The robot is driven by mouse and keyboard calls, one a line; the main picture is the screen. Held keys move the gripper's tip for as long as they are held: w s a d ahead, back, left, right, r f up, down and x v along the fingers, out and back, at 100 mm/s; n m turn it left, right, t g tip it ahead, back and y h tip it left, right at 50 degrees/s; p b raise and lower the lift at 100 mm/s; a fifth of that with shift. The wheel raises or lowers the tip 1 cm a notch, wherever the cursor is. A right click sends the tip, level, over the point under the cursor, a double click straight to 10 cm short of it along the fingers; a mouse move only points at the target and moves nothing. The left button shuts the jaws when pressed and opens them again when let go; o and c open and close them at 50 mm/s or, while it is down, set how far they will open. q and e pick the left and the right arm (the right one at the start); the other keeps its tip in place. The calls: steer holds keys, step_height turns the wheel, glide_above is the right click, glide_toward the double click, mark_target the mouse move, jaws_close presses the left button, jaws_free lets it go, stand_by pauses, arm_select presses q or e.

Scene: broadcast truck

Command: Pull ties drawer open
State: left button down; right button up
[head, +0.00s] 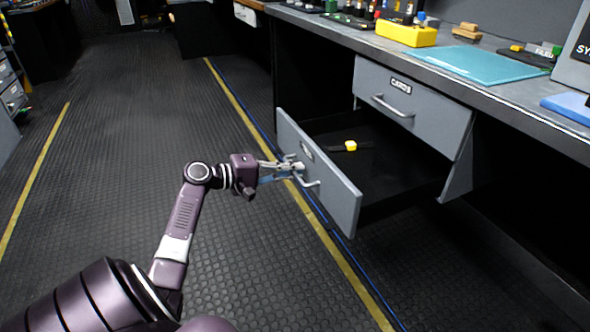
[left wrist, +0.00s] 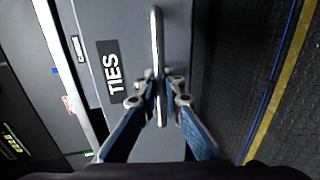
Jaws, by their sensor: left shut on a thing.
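The ties drawer (head: 318,183) is a grey-fronted drawer under the workbench, and it stands pulled well out. Its label "TIES" shows in the left wrist view (left wrist: 113,72). Its bar handle (left wrist: 156,40) runs up and down in that view. My left gripper (head: 297,166) is at the handle; in the left wrist view its fingers (left wrist: 165,92) are shut around the bar. Inside the open drawer lies a small yellow item (head: 350,146) with a dark strip. My right gripper is in neither view.
A shut drawer labelled "CARDS" (head: 400,86) is above and to the right. The workbench top (head: 400,52) holds a yellow block (head: 406,33), a teal mat (head: 480,64) and several small tools. The dark ribbed floor (head: 140,110) left of the drawer is clear.

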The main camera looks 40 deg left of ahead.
arm_select(q)
steer(key=c, duration=2)
jaws_free()
steer(key=v, duration=1.2)
steer(key=shift+f, duration=0.1)
